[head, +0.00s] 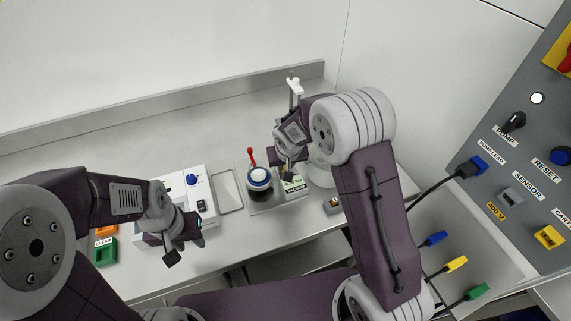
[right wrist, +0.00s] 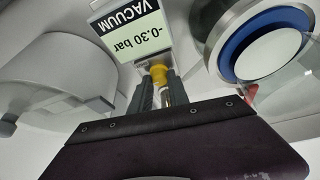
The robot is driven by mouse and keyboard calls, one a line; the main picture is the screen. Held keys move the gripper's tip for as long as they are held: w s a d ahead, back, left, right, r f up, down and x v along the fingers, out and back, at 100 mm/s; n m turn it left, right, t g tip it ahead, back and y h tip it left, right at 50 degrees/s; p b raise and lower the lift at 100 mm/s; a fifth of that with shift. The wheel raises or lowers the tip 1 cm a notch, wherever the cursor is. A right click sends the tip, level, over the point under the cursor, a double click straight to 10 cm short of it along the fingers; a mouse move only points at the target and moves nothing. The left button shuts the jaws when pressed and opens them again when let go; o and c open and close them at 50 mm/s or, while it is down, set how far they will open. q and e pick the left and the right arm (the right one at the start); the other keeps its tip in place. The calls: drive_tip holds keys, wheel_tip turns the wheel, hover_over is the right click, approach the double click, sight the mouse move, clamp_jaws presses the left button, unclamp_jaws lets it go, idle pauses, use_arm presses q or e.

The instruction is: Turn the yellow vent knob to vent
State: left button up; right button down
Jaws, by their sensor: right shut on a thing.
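The yellow vent knob (right wrist: 160,73) sits just below the vacuum gauge (right wrist: 130,30) in the right wrist view. My right gripper (right wrist: 163,88) is shut on the knob, one dark finger on each side of it. The gauge reads -0.30 bar above the word VACUUM, upside down in that view. In the head view the gauge (head: 294,186) stands just below my right gripper (head: 285,163), and the knob is hidden. My left gripper (head: 184,241) is open and empty over the front of the bench at left.
A round vessel with a blue ring (head: 259,176) stands close beside the gauge, with a red lever (head: 251,157) behind it. A white box with a blue knob (head: 193,180) is further left.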

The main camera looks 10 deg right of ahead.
drive_tip(key=shift+d+r+n+y+p, duration=0.1)
drive_tip(key=shift+r+n+y+p, duration=0.8)
drive_tip(key=shift+p, duration=6.1)
drive_tip(key=n+p, duration=0.2)
drive_tip(key=p, duration=0.4)
drive_tip(key=f+n+p, duration=0.1)
drive_tip(key=n+p, duration=0.1)
drive_tip(key=p, duration=0.4)
drive_tip(key=shift+w+d+n+g+y, duration=0.1)
drive_tip(key=shift+d+n+g+y, duration=0.05)
drive_tip(key=shift+n+g+y, duration=0.2)
drive_tip(key=shift+f+n, duration=0.15)
drive_tip(key=shift+n, duration=0.3)
drive_tip(key=shift+w+f+n+g+y, duration=0.2)
drive_tip(key=shift+n+y, duration=0.25)
drive_tip(key=shift+n, duration=0.55)
drive_tip(key=n+b, duration=0.1)
drive_tip(key=n+g+b, duration=0.1)
drive_tip(key=n+b, duration=0.1)
drive_tip(key=shift+d+f+n+y, duration=0.2)
drive_tip(key=shift+n+y, duration=0.1)
drive_tip(key=shift+y, duration=0.1)
drive_tip(key=n+g+b, duration=0.1)
drive_tip(key=n+b, duration=0.2)
drive_tip(key=shift+w, duration=0.1)
drive_tip(key=shift+r+n+g+y+b, duration=0.25)
drive_tip(key=shift+n+g+b, duration=0.4)
drive_tip(key=shift+n+b, duration=0.45)
